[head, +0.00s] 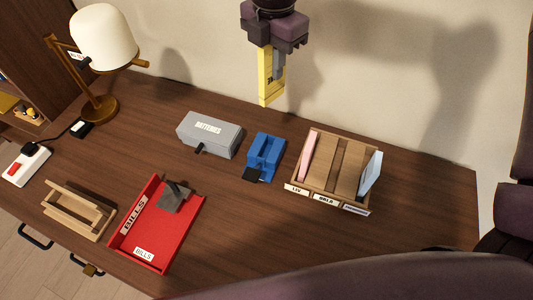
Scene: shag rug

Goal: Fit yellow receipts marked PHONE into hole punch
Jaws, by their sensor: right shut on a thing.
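My right gripper (276,58) is at the top of the head view, shut on the yellow receipts (267,88). They hang down from its fingers as a narrow upright strip. Dark marking shows on the strip, but I cannot read it. The strip appears above the desk, against the wall. The blue device that looks like the hole punch (265,150) sits on the desk below it in the picture, with a black part at its front. The strip and the punch are apart. My left gripper is not in view.
A grey labelled box (209,134) stands left of the punch. A wooden sorter (335,165) with pink and pale blue papers stands right. A red BILLS tray (187,233), an empty wooden rack (78,210), a lamp (104,40) and a power strip (24,165) are further left.

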